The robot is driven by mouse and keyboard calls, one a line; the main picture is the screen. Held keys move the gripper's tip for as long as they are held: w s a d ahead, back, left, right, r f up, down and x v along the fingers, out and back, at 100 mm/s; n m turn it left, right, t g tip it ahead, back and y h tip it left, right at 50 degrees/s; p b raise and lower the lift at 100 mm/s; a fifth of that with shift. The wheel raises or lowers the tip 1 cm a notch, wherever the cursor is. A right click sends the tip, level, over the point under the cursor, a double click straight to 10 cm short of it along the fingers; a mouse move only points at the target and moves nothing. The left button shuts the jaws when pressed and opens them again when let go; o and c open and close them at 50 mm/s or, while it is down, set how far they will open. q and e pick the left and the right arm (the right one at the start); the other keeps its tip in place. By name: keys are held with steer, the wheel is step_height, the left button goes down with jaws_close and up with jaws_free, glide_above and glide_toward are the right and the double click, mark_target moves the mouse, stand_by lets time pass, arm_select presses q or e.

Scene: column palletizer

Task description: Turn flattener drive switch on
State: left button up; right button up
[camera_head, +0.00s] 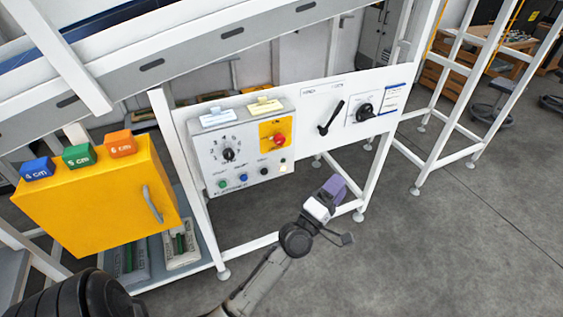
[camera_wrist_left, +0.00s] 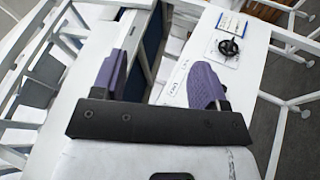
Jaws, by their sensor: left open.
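A white panel (camera_head: 310,92) on a white frame carries the controls. At its right end is a black rotary switch (camera_head: 364,111) on a white plate, beside a blue-edged label; it also shows as a black knob (camera_wrist_left: 229,46) in the left wrist view. Left of it is a black lever (camera_head: 330,117), tilted up to the right. The small labels are too blurred to tell which control is the flattener drive switch. My left gripper (camera_head: 335,187), with purple fingers, is below and in front of the panel, apart from the controls. In the wrist view its fingers (camera_wrist_left: 160,68) are spread and empty.
A grey control box (camera_head: 210,155) with a dial, a red emergency button and several small buttons is left of the lever. A yellow cabinet (camera_head: 100,195) with coloured blocks on top stands at left. Frame posts flank the panel. The floor (camera_head: 440,240) at right is clear.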

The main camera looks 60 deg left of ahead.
arm_select(q)
steer(key=a+f+n+g+y+b, duration=0.3)
steer(key=a+n+g+y+b, duration=0.15)
steer(key=a+n+y, duration=0.55)
steer(key=n+g+y+b, duration=0.65)
steer(key=n+g, duration=0.65)
steer(key=n, duration=0.6)
glide_toward(281, 142)
steer(key=shift+g+y, duration=0.25)
steer(key=shift+y, duration=0.2)
steer(key=x, duration=1)
steer(key=shift+w+a+f, duration=0.15)
steer(key=shift+w+a, duration=0.1)
steer(key=shift+a, duration=0.15)
arm_select(e)
step_height(281, 142, down, 14)
steer(key=shift+s+a+r, duration=0.15)
steer(key=shift+s+r, duration=0.05)
steer(key=shift+s, duration=0.1)
arm_select(q)
steer(key=shift+c, duration=0.5)
